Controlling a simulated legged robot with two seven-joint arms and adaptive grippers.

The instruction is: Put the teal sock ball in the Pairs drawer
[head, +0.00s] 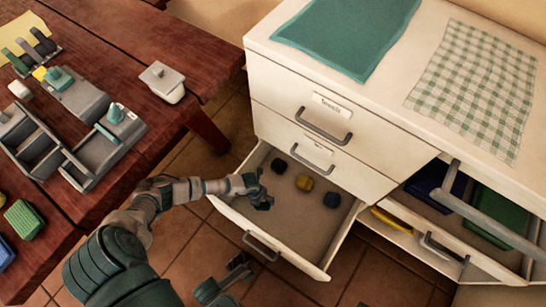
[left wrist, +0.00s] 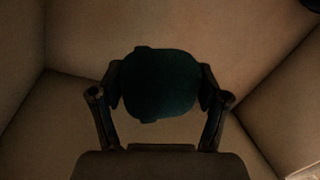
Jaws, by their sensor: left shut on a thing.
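My left gripper (head: 260,196) reaches into an open white drawer (head: 290,263), low in the cabinet. In the left wrist view the gripper (left wrist: 160,95) is shut on the dark teal sock ball (left wrist: 160,83), with a finger on each side. The drawer's walls and floor show around it. In the head view the gripper mostly hides the ball. A dark ball (head: 279,166), a yellow ball (head: 304,183) and a dark blue ball (head: 331,200) lie in the drawer. I cannot read a Pairs label. My right gripper (head: 236,271) is low in front of the drawer; its jaws are unclear.
Above are a closed drawer marked Towels (head: 325,107) and another closed drawer (head: 310,150) with an unreadable label. The cabinet top holds a teal cloth (head: 345,35) and a checked cloth (head: 475,85). Another open drawer (head: 440,235) is at right. A wooden table (head: 110,45) stands left.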

